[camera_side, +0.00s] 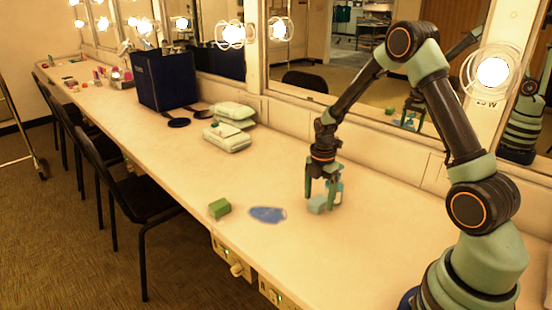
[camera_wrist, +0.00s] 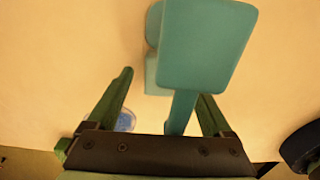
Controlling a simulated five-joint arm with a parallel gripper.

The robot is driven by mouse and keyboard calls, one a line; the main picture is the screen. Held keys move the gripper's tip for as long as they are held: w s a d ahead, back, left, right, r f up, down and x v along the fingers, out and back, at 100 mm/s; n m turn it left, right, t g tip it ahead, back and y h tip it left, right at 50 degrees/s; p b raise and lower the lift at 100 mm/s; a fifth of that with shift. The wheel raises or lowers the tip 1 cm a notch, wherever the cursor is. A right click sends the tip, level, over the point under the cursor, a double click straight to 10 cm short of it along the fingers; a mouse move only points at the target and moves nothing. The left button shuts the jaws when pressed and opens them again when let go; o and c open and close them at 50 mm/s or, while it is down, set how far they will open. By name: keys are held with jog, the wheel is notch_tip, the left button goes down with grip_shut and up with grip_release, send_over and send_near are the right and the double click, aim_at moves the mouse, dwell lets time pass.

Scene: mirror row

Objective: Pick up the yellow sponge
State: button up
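I see no clearly yellow sponge in either view. In the side view, a green block (camera_side: 219,208) lies near the table's front edge, left of my gripper. My gripper (camera_side: 320,203) points down at the tabletop with its fingers apart. A pale teal block (camera_side: 316,205) is at its fingertips, and another teal thing (camera_side: 339,188) shows partly behind a finger. In the wrist view, my gripper (camera_wrist: 166,84) has spread fingers. A teal thing with a broad flat head (camera_wrist: 205,45) and narrow stem lies ahead, the stem beside the right finger. I cannot tell whether they touch.
A flat blue patch (camera_side: 267,214) lies between the green block and my gripper. White-green packs (camera_side: 227,138), dark hand mirrors (camera_side: 179,122) and a dark blue box (camera_side: 164,79) stand farther left. The mirror wall (camera_side: 335,60) bounds the table's back. The tabletop before the packs is clear.

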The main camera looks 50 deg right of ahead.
aim_at(317, 201)
grip_shut()
jog(key=shift+r, duration=0.5)
jog(key=r, duration=0.1)
jog(key=a+r, duration=0.1)
jog(key=shift+r, duration=0.3)
jog(key=a, duration=1.7)
